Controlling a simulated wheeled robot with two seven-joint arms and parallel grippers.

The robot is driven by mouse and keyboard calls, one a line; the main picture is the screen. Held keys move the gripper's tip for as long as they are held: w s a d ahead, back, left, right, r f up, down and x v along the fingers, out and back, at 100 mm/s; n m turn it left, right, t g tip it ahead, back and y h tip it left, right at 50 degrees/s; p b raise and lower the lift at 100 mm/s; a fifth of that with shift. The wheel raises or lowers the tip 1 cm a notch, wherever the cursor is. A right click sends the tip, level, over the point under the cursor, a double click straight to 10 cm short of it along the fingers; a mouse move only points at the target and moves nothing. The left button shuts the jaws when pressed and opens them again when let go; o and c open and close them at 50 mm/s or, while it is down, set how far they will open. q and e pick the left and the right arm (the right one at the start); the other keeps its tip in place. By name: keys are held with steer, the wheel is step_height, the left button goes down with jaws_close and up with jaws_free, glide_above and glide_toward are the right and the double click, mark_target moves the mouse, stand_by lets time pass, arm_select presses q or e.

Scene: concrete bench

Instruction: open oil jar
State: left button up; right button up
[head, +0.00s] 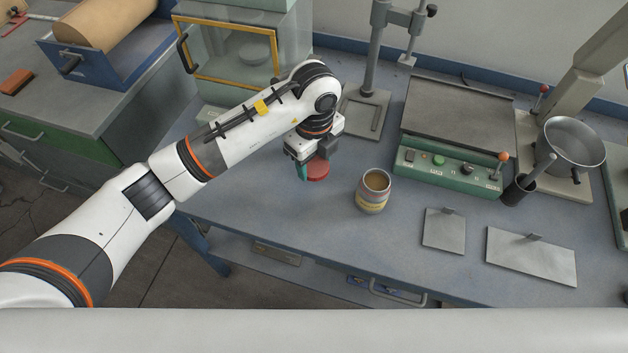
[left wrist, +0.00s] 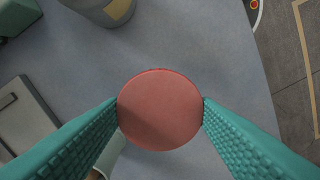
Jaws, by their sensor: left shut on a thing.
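The oil jar (head: 372,197) stands upright on the bench with its mouth open and uncovered, showing a brown inside and a yellow band. Part of it shows at the top of the left wrist view (left wrist: 88,10). My left gripper (head: 311,172) is shut on a round red lid (head: 319,170), to the left of the jar and apart from it. In the left wrist view the lid (left wrist: 160,110) sits between the two teal fingers. The lid's underside is hidden. My right gripper is not in view.
A green-fronted hotplate (head: 450,165) stands behind and right of the jar, with a stand base (head: 366,112) at the back. Two metal plates (head: 443,230) (head: 531,256) lie at the right. The bench is clear around the jar. A glass cabinet (head: 230,60) stands behind my left arm.

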mark_target(314, 188)
arm_select(q)
step_height(314, 188, down, 7)
steer(key=shift+f+p, duration=0.2)
steer(key=shift+p, duration=0.25)
steer(key=shift+f, duration=0.1)
steer(key=shift+f, duration=0.1)
steer(key=o, duration=1.1)
